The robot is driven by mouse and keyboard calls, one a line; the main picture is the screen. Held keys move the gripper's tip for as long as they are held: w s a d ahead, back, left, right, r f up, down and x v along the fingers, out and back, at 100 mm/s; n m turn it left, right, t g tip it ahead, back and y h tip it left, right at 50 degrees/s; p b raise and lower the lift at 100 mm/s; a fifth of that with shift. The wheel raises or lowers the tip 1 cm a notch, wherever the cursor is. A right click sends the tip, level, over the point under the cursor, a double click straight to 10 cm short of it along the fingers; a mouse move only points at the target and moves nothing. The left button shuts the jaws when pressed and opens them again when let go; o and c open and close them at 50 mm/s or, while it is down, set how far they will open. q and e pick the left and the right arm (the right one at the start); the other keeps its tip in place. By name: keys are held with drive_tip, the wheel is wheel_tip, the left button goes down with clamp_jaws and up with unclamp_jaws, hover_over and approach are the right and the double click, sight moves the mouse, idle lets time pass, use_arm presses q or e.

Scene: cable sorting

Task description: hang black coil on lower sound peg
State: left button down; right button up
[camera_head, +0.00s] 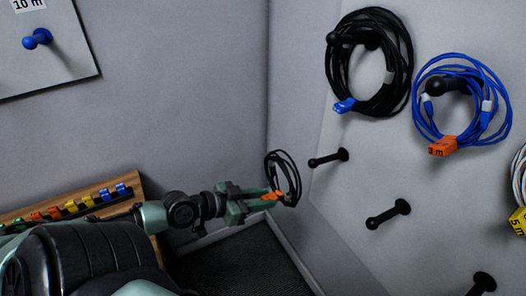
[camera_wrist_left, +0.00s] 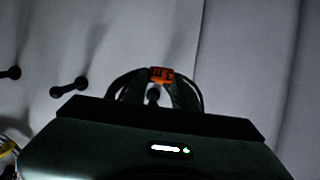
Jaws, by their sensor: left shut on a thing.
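My right gripper is not in view.
More bare black pegs (camera_head: 388,214) run down to the right. A large black coil (camera_head: 398,98) and a blue coil (camera_head: 419,107) hang above. A board with a blue peg (camera_head: 38,39) is at upper left; a wooden rack (camera_head: 133,190) with coloured clips is below.

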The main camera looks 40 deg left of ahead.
sight(275, 193)
use_arm(q)
drive_tip(key=shift+a+r, duration=0.1)
drive_tip(key=shift+a, duration=0.05)
drive_tip(key=shift+w, duration=0.25)
drive_tip(key=shift+w+d+p, duration=0.3)
drive_tip(key=shift+w+p, duration=0.1)
drive_tip(key=shift+w, duration=0.2)
drive_tip(key=shift+w+d, duration=0.15)
drive_tip(key=shift+w, duration=0.4)
drive_tip(key=shift+w+d+f, duration=0.2)
drive_tip(key=shift+w+f, duration=0.05)
drive_tip(key=shift+w, duration=0.35)
drive_tip(key=r+b+x, duration=0.1)
drive_tip(key=b+x, duration=0.2)
drive_tip(key=x, duration=1.2)
drive_tip(key=shift+w+r, duration=0.2)
drive_tip(key=shift+w, duration=0.2)
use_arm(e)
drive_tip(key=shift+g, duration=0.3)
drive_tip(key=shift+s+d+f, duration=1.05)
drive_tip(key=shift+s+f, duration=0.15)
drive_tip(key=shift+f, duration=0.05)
